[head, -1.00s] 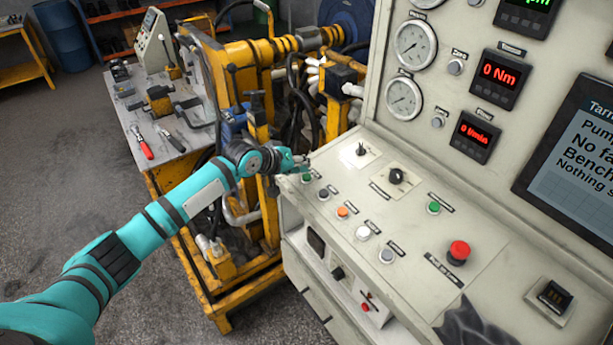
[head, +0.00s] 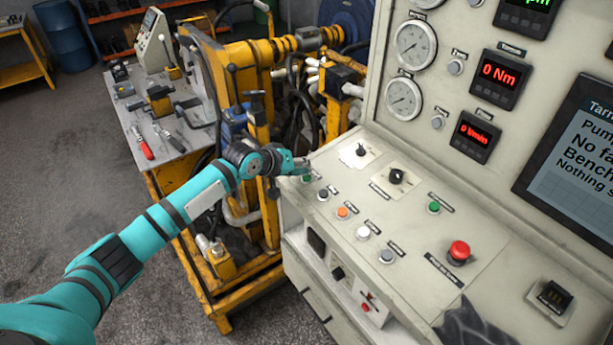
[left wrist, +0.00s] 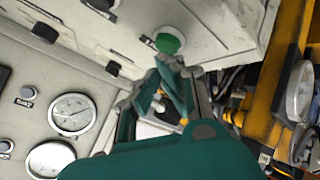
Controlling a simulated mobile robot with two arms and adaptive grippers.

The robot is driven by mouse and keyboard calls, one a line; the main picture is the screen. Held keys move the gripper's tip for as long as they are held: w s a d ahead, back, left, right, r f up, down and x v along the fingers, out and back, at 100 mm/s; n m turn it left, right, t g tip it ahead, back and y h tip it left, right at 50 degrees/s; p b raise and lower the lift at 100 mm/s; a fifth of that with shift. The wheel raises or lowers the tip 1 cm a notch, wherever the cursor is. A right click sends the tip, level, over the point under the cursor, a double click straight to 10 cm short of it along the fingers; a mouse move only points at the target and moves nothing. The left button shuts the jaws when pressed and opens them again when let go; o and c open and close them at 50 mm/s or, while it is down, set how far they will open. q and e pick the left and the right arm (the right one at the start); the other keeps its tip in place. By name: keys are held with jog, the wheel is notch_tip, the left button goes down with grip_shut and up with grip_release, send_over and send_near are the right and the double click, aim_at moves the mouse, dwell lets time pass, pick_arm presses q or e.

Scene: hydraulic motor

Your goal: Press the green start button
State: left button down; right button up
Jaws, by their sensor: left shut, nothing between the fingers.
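The green button (head: 307,178) is at the far left end of the control desk's front row, partly hidden behind my gripper in the head view. In the left wrist view the green button (left wrist: 168,43) stands out from the pale panel, just beyond my fingertips. My left gripper (head: 301,165) is shut and empty, its tips right beside the button. In the left wrist view the left gripper (left wrist: 164,66) shows its tips close under the button. I cannot tell whether they touch it. My right gripper is not identifiable in any view.
A second green button (head: 433,207) and a red mushroom button (head: 459,252) sit farther right on the desk. An orange button (head: 342,212) and several pale ones share the front row. A yellow frame (head: 262,230) with hoses stands left of the desk. A dark shape overlaps the desk's bottom edge.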

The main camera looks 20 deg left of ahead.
pick_arm(q)
jog(key=shift+f, duration=0.55)
dwell(0.9)
jog(key=shift+s+r+p, duration=0.1)
jog(key=shift+r+p, duration=0.7)
jog(key=shift+p, duration=0.05)
jog(key=shift+r, duration=0.1)
jog(key=shift+r+p, duration=0.6)
jog(key=shift+p, duration=0.1)
jog(key=r+p, duration=0.3)
jog(key=shift+s+a+r+p, duration=0.25)
jog(key=shift+r+p, duration=0.05)
jog(key=shift+p, duration=0.1)
